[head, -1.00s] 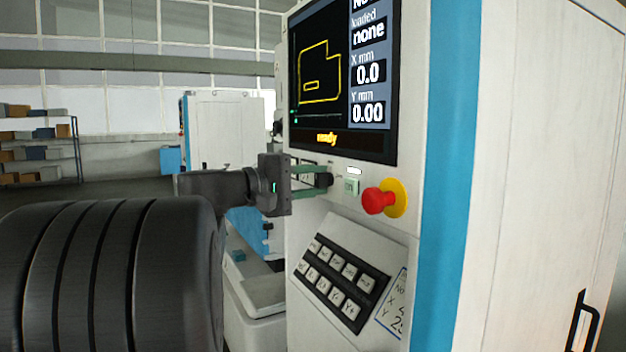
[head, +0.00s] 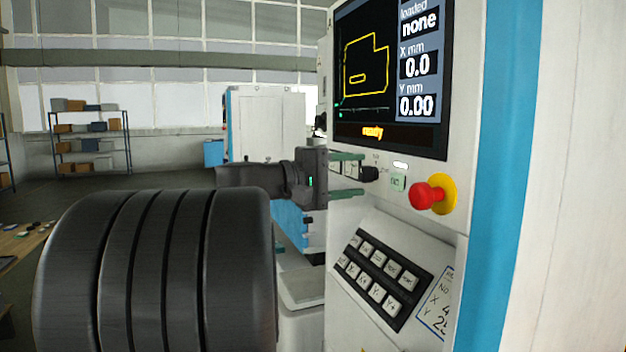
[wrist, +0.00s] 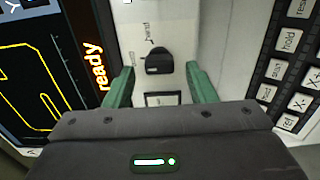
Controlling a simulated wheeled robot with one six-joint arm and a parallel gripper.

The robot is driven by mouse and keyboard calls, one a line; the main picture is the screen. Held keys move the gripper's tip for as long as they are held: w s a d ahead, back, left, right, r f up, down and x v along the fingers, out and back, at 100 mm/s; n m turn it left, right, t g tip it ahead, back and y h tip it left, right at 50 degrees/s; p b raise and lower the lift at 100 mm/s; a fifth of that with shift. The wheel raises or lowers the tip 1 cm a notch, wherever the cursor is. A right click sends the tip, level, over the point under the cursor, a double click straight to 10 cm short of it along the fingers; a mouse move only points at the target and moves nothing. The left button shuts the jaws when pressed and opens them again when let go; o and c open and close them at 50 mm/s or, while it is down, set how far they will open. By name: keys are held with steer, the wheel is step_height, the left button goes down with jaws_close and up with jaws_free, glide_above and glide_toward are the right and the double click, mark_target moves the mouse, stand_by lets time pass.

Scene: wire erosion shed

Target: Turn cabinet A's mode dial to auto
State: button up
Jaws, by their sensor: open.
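The mode dial is a small black knob (head: 369,173) on cabinet A's pale front panel (head: 350,207), below the screen. In the wrist view the dial (wrist: 158,62) lies between and slightly beyond my green fingertips, with a gap on both sides. A label reading "hand" shows beside it; the other dial marks are too small or hidden to read. My gripper (head: 361,174) is open and faces the panel from the left, its fingers above and below the dial's level. It also shows in the wrist view (wrist: 160,72).
A red emergency stop knob (head: 425,195) on a yellow base and a small green button (head: 398,182) sit right of the dial. The screen (head: 390,75) reads "ready". A sloped keypad (head: 382,280) juts out below. Shelves (head: 90,140) stand far left.

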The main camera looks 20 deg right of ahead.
steer(key=s+a+b, duration=0.1)
steer(key=a, duration=1.1)
steer(key=shift+a, duration=0.15)
steer(key=d, duration=0.4)
steer(key=d+p, duration=0.1)
steer(key=d, duration=0.4)
steer(key=w+d, duration=0.1)
steer(key=d, duration=0.4)
steer(key=shift+a, duration=0.1)
